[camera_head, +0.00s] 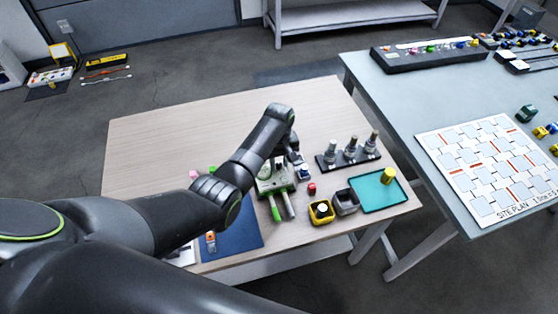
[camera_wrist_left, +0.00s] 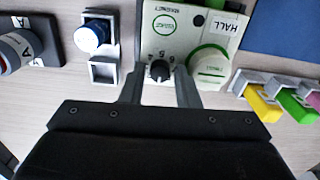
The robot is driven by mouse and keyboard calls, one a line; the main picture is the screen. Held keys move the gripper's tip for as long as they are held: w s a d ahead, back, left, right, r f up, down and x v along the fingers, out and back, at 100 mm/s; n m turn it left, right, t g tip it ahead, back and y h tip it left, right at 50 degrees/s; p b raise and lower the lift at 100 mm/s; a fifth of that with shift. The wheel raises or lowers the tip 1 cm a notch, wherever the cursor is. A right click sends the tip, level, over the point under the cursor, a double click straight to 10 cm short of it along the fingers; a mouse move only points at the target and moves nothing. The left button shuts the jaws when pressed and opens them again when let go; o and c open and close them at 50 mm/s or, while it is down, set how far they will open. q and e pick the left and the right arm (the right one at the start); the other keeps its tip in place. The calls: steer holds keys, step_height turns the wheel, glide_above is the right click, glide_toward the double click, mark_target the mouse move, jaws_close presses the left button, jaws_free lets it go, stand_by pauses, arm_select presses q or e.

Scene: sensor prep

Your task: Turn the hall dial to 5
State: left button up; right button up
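The hall unit (camera_head: 268,186) is a pale box with green parts on the wooden table, partly hidden under my left arm in the head view. In the left wrist view the hall unit (camera_wrist_left: 215,40) shows a HALL label, a green-ringed round mark and a large white and green cap. Its small black dial (camera_wrist_left: 160,70) has a pale pointer mark and printed numbers, including 5 and 6. My left gripper (camera_wrist_left: 160,85) is open, with one finger on each side of the dial and gaps between. In the head view this gripper (camera_head: 291,158) is over the unit. My right gripper is out of view.
A black rack (camera_head: 348,160) with several silver posts stands right of the unit. A blue mat (camera_head: 240,235) lies to the left. The table's back left is clear.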

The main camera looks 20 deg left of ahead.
arm_select(q)
jaws_close()
steer(key=shift+m, duration=0.3)
